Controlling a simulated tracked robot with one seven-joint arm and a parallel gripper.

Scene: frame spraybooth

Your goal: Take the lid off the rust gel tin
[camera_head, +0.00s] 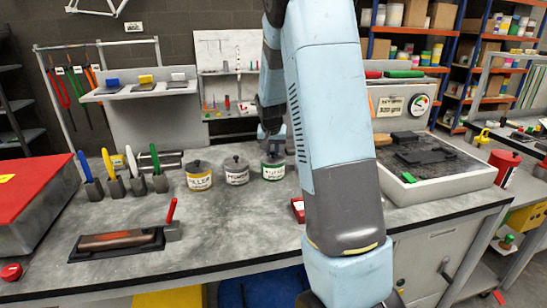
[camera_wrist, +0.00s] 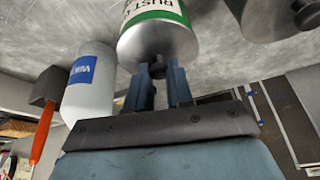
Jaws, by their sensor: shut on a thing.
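The rust gel tin (camera_head: 273,170) stands on the grey workbench, the rightmost of three tins in a row. It has a white label with green bands. In the wrist view the rust gel tin (camera_wrist: 156,14) shows upside down at the top. Its grey lid (camera_wrist: 158,42) faces my gripper, and I see no gap between lid and tin. My gripper (camera_wrist: 160,80) is shut on the small dark knob (camera_wrist: 157,70) of the lid. In the head view my arm reaches down from above the tin, and the fingertips are hard to make out.
A filler tin (camera_head: 199,178) and a grey-labelled tin (camera_head: 236,173) stand to the left. A white bottle (camera_wrist: 92,85) with a blue label is close by in the wrist view. A sanding block tray (camera_head: 115,243) lies front left. The bench's front middle is clear.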

